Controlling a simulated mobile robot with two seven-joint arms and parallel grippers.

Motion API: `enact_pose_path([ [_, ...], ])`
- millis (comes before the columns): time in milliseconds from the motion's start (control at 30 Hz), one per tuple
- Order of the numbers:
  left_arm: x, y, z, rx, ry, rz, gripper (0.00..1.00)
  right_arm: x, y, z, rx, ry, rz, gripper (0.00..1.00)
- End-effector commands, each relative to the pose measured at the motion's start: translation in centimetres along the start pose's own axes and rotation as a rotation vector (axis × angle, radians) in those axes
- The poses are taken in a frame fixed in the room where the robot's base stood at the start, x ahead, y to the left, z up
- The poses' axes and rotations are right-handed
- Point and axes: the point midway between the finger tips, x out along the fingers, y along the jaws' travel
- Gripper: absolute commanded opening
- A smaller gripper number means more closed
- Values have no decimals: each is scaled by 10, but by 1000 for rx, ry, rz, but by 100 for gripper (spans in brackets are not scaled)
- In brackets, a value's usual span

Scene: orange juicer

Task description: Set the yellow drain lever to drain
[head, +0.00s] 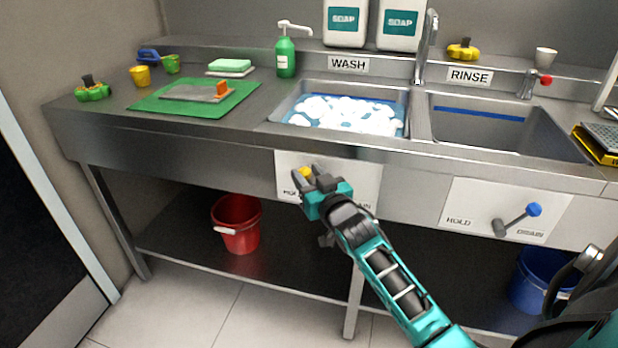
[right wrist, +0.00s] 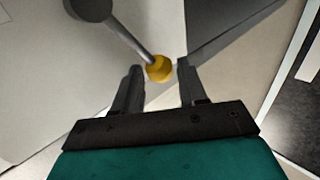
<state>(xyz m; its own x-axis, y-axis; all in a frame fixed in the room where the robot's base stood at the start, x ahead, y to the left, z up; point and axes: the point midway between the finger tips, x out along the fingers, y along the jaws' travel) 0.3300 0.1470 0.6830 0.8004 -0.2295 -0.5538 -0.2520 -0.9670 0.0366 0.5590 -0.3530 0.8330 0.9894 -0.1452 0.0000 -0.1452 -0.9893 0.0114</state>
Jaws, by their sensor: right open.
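The yellow drain lever knob (head: 306,171) shows at the white plate (head: 352,169) under the wash sink, toward the HOLD side. My right gripper (head: 309,177) is at this knob and covers much of the lever in the head view. In the right wrist view the yellow knob (right wrist: 158,68) sits between the tips of my open right gripper (right wrist: 159,72), with a gap on either side. The lever's metal rod (right wrist: 131,37) runs up and left to a dark round pivot (right wrist: 90,8). My left gripper is not in view.
The wash sink (head: 275,112) holds foam and blue water. A second plate with a blue-knobbed lever (head: 534,209) is on the right. A red bucket (head: 236,224) and a blue bucket (head: 535,282) stand below. The counter's front edge (head: 220,137) overhangs the shelf space.

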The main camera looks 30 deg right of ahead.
Motion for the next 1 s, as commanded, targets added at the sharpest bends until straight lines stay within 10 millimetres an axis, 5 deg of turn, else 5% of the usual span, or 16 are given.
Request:
enact_pose_path([
  [200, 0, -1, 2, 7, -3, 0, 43, 0, 0, 0, 0, 0, 0, 40],
  [633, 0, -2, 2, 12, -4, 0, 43, 0, 0, 0, 0, 0, -1, 0],
  [1000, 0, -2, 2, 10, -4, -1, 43, -1, 0, 1, 4, 2, -1, 0],
])
